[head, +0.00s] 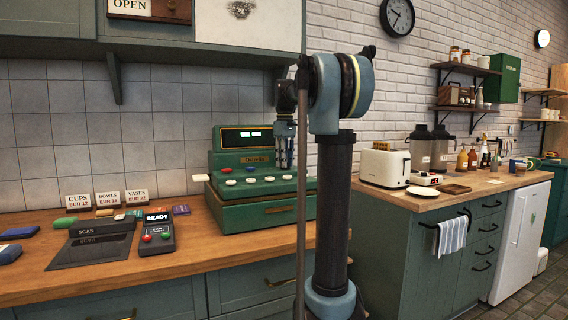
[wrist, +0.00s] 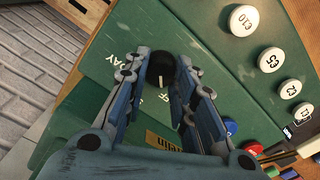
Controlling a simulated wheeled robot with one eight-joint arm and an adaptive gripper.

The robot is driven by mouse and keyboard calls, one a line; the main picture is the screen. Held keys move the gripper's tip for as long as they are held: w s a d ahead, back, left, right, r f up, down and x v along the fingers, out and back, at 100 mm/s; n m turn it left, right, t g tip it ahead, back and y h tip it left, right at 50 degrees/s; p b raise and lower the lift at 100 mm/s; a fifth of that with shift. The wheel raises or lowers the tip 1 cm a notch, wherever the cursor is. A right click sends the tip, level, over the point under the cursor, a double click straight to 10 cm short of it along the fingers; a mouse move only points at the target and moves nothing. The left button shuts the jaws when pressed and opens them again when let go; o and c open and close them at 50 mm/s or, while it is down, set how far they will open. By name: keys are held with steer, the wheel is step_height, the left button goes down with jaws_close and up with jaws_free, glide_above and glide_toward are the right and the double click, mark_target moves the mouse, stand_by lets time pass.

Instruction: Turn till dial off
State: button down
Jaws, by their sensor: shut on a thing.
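The green till (head: 255,217) stands on the wooden counter, its display lit green. In the wrist view its green panel (wrist: 85,108) carries a black round dial (wrist: 160,66) with a pale pointer mark. The letters DAY (wrist: 122,60) show to the dial's left, and partly covered letters, seemingly OFF, to its right below. My gripper (wrist: 159,76) has its two fingers on either side of the dial and is shut on it. In the head view my gripper (head: 283,160) points down at the till's right part, and the dial cannot be made out there.
White round price keys (wrist: 243,20) lie right of the dial in the wrist view. A card reader (head: 157,233) reading READY and a scan pad (head: 92,248) sit left of the till. A toaster (head: 385,168) stands on the separate right counter.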

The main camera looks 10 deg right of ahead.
steer(key=c, duration=1.3)
jaws_free()
steer(key=shift+d, duration=0.1)
steer(key=shift+c, duration=0.2)
step_height(320, 180, up, 12)
steer(key=shift+w, duration=0.1)
